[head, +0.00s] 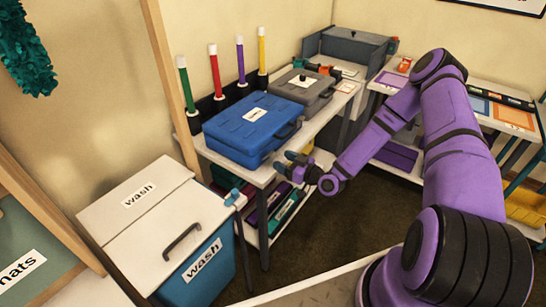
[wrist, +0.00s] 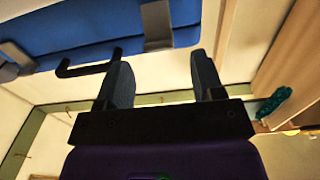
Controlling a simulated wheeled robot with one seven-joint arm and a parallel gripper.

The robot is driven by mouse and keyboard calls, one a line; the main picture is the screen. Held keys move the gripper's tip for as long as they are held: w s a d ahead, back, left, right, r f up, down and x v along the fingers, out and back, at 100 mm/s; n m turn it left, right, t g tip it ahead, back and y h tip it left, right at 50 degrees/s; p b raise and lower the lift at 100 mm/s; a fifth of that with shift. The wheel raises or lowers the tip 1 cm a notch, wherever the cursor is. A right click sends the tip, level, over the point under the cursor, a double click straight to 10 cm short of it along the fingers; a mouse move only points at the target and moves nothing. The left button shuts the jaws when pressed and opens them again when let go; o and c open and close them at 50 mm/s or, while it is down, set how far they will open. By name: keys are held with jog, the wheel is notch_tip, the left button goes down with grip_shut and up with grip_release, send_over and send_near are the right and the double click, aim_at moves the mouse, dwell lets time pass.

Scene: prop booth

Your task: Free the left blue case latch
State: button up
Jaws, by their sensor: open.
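The blue case (head: 245,128) lies flat, with its lid down, on the white shelf top in the head view. It also fills the upper left of the wrist view (wrist: 100,25). There its front shows a black handle (wrist: 88,68) between two grey latches, one at the right (wrist: 157,22) and one at the far left (wrist: 18,58). I cannot tell which is the left latch, or whether either is undone. My gripper (head: 284,162) is open and empty just off the case's front. In the wrist view my gripper (wrist: 160,62) has its fingers apart below the right-hand latch, not visibly touching it.
A grey case (head: 302,90) lies behind the blue one. Several coloured tubes (head: 241,62) stand along the wall. A wash bin (head: 200,265) with a white lid is at the lower left. The dark floor (head: 325,215) right of the shelf is clear.

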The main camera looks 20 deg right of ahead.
aim_at(275, 156)
jog(key=shift+x, duration=2.35)
jog(key=c, duration=0.9)
